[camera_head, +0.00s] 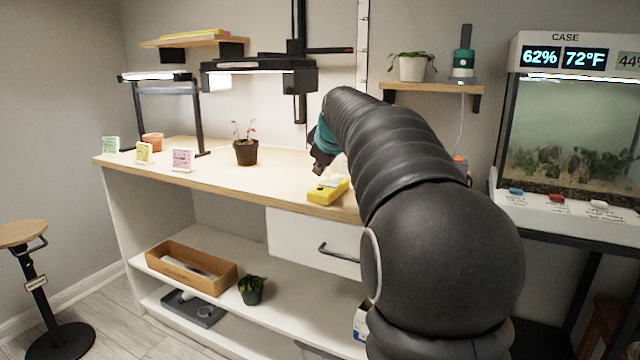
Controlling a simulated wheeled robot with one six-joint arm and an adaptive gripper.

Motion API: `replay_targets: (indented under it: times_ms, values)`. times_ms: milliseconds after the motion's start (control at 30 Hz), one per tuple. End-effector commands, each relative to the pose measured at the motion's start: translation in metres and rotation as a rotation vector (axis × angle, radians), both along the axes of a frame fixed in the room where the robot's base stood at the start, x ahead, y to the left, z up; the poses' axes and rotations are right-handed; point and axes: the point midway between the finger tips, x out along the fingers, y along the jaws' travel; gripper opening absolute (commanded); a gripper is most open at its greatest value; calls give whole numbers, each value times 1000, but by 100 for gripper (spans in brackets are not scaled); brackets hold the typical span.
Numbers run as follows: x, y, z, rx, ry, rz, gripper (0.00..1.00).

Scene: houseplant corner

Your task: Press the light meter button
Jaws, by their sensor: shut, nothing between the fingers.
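A yellow light meter (328,191) lies near the front edge of the wooden bench top. It has a pale patch on its upper face; its button is too small to make out. My gripper (319,168) is shut and empty, just above and behind the meter's left part, with its tips pointing down. A small gap seems to show between the tips and the meter, but I cannot tell the exact distance. My dark arm hides the bench to the right of the meter.
A potted seedling (246,152) and small cards (183,160) stand left of the meter on the bench (215,172). A lamp (260,77) hangs over the bench. A drawer (312,243) is below. A terrarium case (570,120) stands at right.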

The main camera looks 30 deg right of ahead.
Motion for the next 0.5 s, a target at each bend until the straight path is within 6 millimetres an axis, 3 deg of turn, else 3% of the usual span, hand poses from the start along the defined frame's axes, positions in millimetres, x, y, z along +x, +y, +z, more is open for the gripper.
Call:
replay_targets:
  times_ms: [100,500]
  values:
    - [0,0,15,0,0,0,0]
    - [0,0,45,0,0,0,0]
